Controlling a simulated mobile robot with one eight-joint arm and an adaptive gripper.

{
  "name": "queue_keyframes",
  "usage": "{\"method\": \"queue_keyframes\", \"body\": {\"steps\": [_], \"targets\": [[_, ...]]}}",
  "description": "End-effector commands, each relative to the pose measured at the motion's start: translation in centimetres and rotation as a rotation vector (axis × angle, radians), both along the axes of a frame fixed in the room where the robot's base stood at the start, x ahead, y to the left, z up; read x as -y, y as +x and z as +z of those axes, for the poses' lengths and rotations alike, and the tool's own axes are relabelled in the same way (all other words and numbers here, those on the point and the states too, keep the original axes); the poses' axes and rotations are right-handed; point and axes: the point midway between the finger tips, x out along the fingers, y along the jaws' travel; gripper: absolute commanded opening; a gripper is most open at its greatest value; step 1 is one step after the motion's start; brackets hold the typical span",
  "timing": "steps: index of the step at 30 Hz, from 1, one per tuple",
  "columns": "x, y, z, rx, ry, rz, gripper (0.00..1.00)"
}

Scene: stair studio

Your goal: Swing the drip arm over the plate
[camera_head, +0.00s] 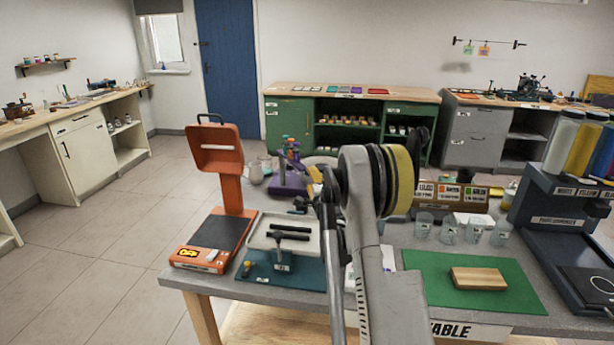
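On the grey worktable in front of me stands a teal-based device (285,272) with a pale square plate (262,238) on top. Two short black bars lie over the plate's middle; I cannot tell whether one of them is the drip arm. My arm rises through the middle foreground and covers part of the table just right of the teal device. My gripper is not visible.
An orange stand (232,195) with a black pad is left of the teal device. A green mat (430,268) with a wooden block (479,278) lies right of my arm, several clear cups (449,232) behind it. Open floor (110,250) lies left of the table.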

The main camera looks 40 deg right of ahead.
Motion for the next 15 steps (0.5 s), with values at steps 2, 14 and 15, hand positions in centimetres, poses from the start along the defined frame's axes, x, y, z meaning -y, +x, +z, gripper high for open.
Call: {"method": "queue_keyframes", "body": {"steps": [2, 14, 15], "targets": [[0.7, 1.4, -0.2, 0.0, 0.0, 0.001, 0.45], [2.1, 4.1, 0.0, 0.0, -0.001, 0.0, 0.45], [2.1, 4.1, 0.0, 0.0, -0.001, 0.0, 0.45]]}}
